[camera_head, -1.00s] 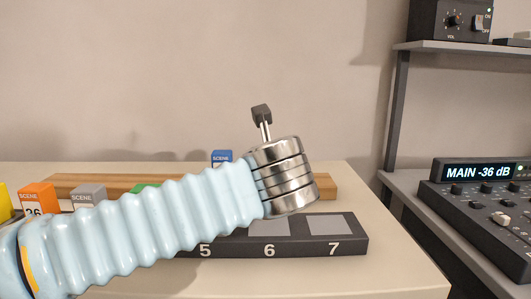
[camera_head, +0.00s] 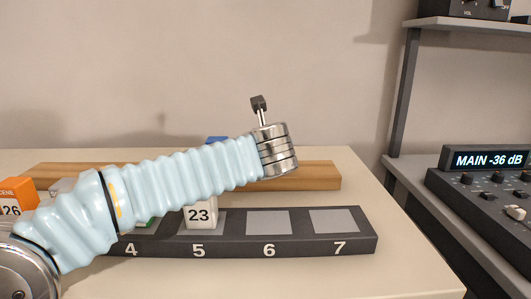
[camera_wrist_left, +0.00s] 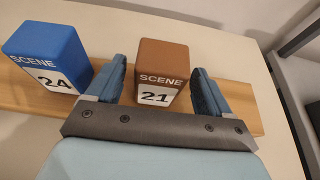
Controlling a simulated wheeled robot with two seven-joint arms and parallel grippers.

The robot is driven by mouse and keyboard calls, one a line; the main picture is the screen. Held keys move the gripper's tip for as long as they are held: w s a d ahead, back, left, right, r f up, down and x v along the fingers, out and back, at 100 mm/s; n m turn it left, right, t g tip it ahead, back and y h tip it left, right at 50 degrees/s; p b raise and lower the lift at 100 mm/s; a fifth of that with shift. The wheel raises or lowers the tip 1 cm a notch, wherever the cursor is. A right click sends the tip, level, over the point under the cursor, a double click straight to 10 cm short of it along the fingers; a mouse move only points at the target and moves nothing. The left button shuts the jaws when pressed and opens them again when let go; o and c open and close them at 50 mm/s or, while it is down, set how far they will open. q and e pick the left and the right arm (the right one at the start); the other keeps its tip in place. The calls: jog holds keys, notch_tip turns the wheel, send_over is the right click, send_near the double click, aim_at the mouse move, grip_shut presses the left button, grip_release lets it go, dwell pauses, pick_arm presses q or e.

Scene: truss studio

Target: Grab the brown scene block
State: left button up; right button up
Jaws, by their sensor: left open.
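The brown scene block (camera_wrist_left: 163,70), labelled "SCENE 21", stands on the wooden strip (camera_wrist_left: 225,113) in the left wrist view. My left gripper (camera_wrist_left: 159,66) is open, with one blue finger on each side of the block. The block is between the fingers; I cannot tell whether either finger touches it. In the head view, my left arm reaches across from the left toward the strip, and its metal wrist hides the gripper and the brown block. My right gripper is not in view.
A blue block (camera_wrist_left: 48,55), labelled 24, stands close left of the left finger. A white block (camera_head: 198,216), labelled 23, is on slot 5 of the dark numbered rack (camera_head: 300,245); slots 6 and 7 are empty. An orange block (camera_head: 14,197) stands far left.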

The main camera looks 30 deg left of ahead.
pick_arm(q)
jog(key=x, duration=0.3)
jog(key=shift+w+a, duration=0.1)
jog(key=shift+a, duration=0.05)
jog(key=c, duration=1.1)
jog(key=shift+r, duration=0.15)
